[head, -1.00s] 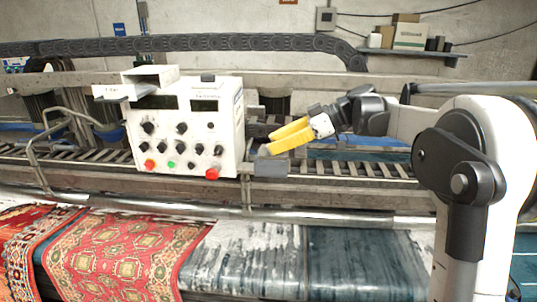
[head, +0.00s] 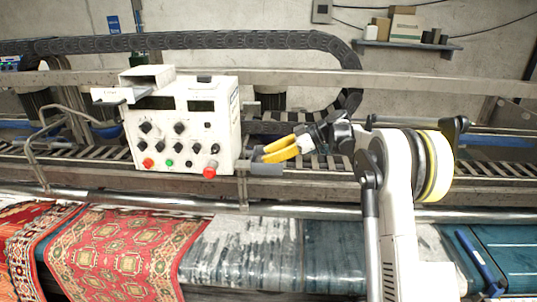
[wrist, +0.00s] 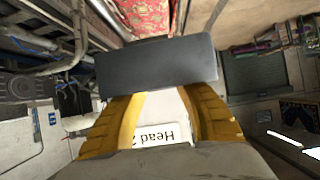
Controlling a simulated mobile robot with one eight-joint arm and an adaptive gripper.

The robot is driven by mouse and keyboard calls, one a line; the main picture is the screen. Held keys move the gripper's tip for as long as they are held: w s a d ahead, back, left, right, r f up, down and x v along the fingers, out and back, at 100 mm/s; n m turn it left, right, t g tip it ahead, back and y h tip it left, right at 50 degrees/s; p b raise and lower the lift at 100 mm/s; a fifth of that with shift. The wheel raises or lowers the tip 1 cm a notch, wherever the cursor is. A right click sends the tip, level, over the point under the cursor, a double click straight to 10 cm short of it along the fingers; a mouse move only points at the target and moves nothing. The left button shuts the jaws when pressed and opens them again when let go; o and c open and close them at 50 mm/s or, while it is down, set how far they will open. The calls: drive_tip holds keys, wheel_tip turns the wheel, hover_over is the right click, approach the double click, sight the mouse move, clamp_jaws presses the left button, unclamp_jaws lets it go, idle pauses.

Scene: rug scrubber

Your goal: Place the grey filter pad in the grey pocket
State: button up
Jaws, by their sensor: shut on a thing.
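The grey filter pad, a dark grey rectangular block, spans my fingertips in the wrist view (wrist: 157,66). In the head view the pad (head: 266,169) is just right of the control box's lower edge. My gripper (head: 265,155) has yellow fingers pointing left, shut on the pad; they also show in the wrist view (wrist: 160,100). An open-fronted light grey holder (head: 148,76) on top of the control box at left, with a partly legible white label (head: 112,95), looks like the grey pocket. It is above and left of my gripper; its inside is hardly visible.
The white control box (head: 182,130) with knobs and red buttons stands between my gripper and the holder's left side. A roller conveyor and metal rails (head: 330,180) run behind and below. A patterned red rug (head: 120,255) lies in front. Space above my gripper is open.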

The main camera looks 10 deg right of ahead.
drive_tip(key=shift+f, duration=0.1)
drive_tip(key=o, duration=1.1)
